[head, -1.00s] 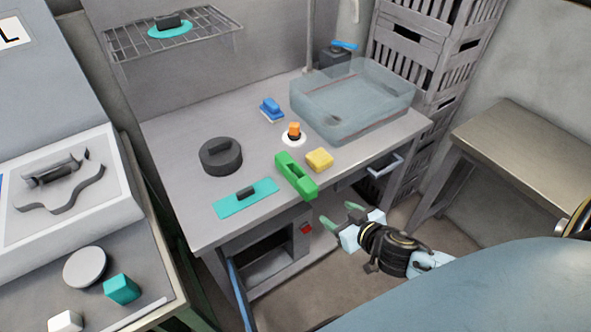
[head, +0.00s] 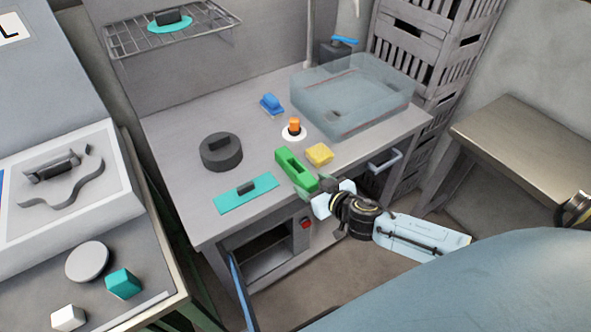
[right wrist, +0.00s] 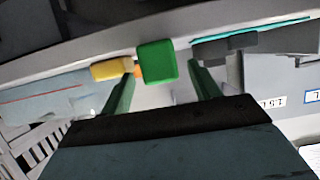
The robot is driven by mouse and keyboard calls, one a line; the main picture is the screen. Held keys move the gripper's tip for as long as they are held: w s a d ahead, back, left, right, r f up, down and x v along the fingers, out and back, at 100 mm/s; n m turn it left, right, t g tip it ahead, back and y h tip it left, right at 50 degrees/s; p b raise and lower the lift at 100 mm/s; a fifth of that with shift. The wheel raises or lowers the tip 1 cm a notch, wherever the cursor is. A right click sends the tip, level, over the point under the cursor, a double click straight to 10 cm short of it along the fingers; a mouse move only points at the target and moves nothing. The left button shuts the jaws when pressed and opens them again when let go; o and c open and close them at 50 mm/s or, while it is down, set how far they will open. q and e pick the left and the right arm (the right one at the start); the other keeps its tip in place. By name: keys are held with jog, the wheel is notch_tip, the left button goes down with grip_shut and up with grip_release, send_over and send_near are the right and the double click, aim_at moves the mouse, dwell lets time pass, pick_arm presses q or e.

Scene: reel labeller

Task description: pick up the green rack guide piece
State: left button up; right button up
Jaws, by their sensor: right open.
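The green rack guide piece (head: 295,168) lies on the grey worktable near its front edge, between the yellow block and the teal plate. In the right wrist view its green end (right wrist: 157,62) faces the camera between my two fingers. My right gripper (head: 318,185) is at the front end of the green piece in the head view. Its fingers (right wrist: 163,80) are apart, with visible room on both sides of the piece. I cannot tell whether the tips overlap it in depth. My left gripper is not in view.
A yellow block (head: 319,154) sits close to the right of the green piece, and a teal plate with a dark handle (head: 246,194) to its left. A dark round weight (head: 221,152), an orange-topped button (head: 294,128) and a clear bin (head: 352,95) stand behind.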

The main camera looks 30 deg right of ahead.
aim_at(304, 178)
jog(key=x, duration=0.4)
jog(key=shift+w+a+r, duration=0.1)
jog(key=shift+w+r, duration=0.05)
jog(key=shift+w, duration=0.15)
jog(key=c, duration=1.3)
